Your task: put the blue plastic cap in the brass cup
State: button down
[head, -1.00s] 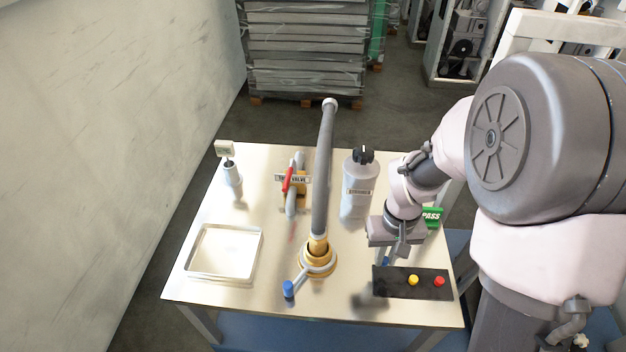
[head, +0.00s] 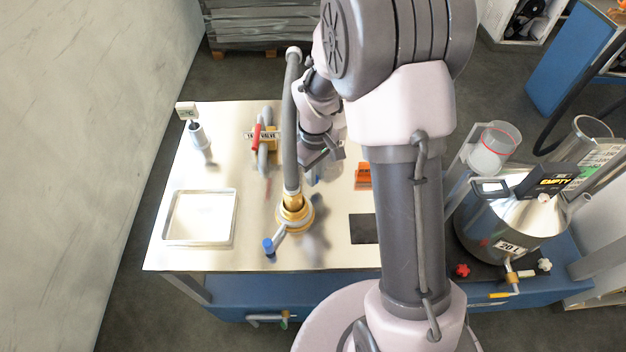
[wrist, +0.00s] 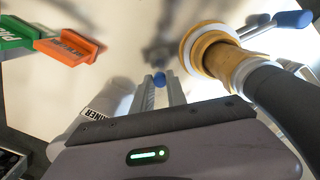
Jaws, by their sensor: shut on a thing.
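The blue plastic cap (wrist: 159,79) is pinched between the fingertips of my gripper (wrist: 159,90) in the wrist view, held above the pale table top.
The grey hose (head: 291,120) stands close left of my gripper. An orange block (head: 363,176) and a dark panel (head: 362,228) lie to the right. A shallow tray (head: 168,240) and a red-handled valve (head: 257,135) are left. A steel 20 L vessel (head: 490,235) stands far right.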

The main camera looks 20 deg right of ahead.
jog(key=shift+w+f, duration=0.15)
jog(key=shift+w, duration=0.25)
notch_tip(320, 180, down, 4)
jog(key=shift+r+b, duration=0.2)
jog(key=shift+b, duration=0.85)
jog(key=shift+r, duration=0.15)
jog(key=c, duration=1.3)
grip_release()
jog(key=shift+c, duration=0.2)
